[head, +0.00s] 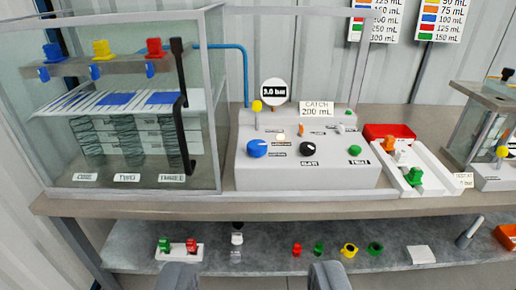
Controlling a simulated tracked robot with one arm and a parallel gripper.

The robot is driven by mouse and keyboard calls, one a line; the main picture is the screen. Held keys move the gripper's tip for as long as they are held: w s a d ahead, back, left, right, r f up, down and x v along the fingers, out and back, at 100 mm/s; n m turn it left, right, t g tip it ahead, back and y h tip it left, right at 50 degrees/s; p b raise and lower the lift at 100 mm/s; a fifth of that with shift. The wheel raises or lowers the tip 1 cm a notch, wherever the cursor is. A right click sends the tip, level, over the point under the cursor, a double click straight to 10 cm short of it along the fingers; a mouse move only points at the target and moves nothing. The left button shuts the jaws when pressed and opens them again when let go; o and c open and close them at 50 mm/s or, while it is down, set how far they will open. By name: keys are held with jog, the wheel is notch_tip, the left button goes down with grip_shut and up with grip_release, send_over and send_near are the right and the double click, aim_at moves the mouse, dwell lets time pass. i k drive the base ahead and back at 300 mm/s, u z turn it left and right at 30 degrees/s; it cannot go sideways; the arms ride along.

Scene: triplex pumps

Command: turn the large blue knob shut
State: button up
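The large blue knob (257,148) sits on the left part of the sloped front of a light grey control box (300,178) on the bench. A pale pointer or label lies just right of it; its exact setting is too small to read. My gripper (253,272) shows at the bottom edge as two grey fingers set wide apart. It is open, with nothing between the fingers, and well short of the knob, lower in the picture. Nothing hides the knob.
A glass cabinet (135,105) with a black handle (180,105) stands left of the box. A yellow-topped lever (257,106) rises behind the knob. A black knob (307,149) is to its right. A white tray (412,165) stands farther right. A lower shelf (270,262) holds small parts.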

aim_at(256, 147)
jog(key=u, duration=0.05)
jog(key=i, duration=1.25)
jog(key=z, duration=0.6)
